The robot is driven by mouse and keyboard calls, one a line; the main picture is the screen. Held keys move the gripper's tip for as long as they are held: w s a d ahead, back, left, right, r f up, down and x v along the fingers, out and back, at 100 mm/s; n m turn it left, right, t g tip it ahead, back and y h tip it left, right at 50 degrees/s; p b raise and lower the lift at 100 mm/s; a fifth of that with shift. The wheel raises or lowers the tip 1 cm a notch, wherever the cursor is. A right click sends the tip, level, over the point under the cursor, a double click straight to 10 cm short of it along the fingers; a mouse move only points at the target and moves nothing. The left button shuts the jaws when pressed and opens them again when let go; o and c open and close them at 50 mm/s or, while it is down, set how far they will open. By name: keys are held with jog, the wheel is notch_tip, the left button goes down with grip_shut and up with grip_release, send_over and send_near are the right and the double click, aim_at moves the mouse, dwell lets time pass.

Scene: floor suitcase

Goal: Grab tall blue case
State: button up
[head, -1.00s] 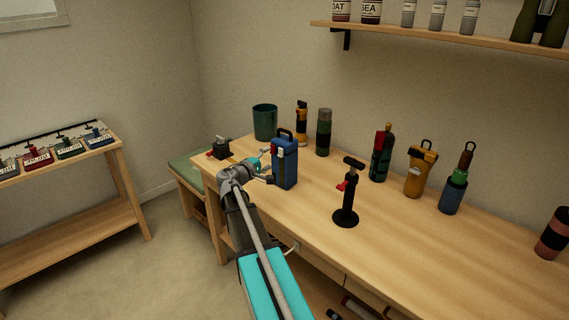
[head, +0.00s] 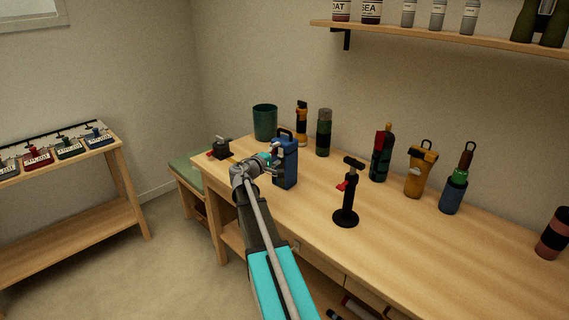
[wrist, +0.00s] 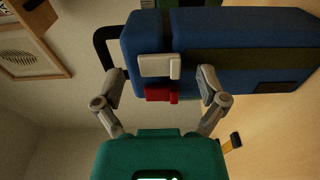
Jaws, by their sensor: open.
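The tall blue case (head: 289,165) stands upright on the wooden workbench, with a dark handle on top. In the wrist view the blue case (wrist: 235,40) fills the upper right, its black handle loop to the left. A white latch and a red latch show on its near face. My gripper (head: 272,160) is at the case's left side in the head view. In the wrist view my gripper (wrist: 160,80) is open, its two fingers spread on either side of the latches. The fingertips are close to the case; I cannot tell whether they touch it.
A black stand with a red lever (head: 346,195) is to the right of the case. A green cup (head: 264,122), an orange flashlight (head: 301,122) and a dark green flask (head: 323,133) stand behind. A small black device (head: 221,148) is at the left. The bench front centre is clear.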

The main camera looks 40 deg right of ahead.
grip_shut()
dwell(0.3)
jog(key=shift+r, duration=0.15)
notch_tip(320, 180, up, 2)
jog(key=shift+r+p, duration=0.1)
jog(key=shift+p, duration=1.1)
jog(key=s+a+r+p, duration=0.7)
jog(key=s+r+p, duration=0.3)
jog(key=s, duration=0.1)
jog(key=shift+s+a+r+p, duration=0.25)
jog(key=shift+s+a+p, duration=0.05)
jog(key=shift+s+a, duration=0.05)
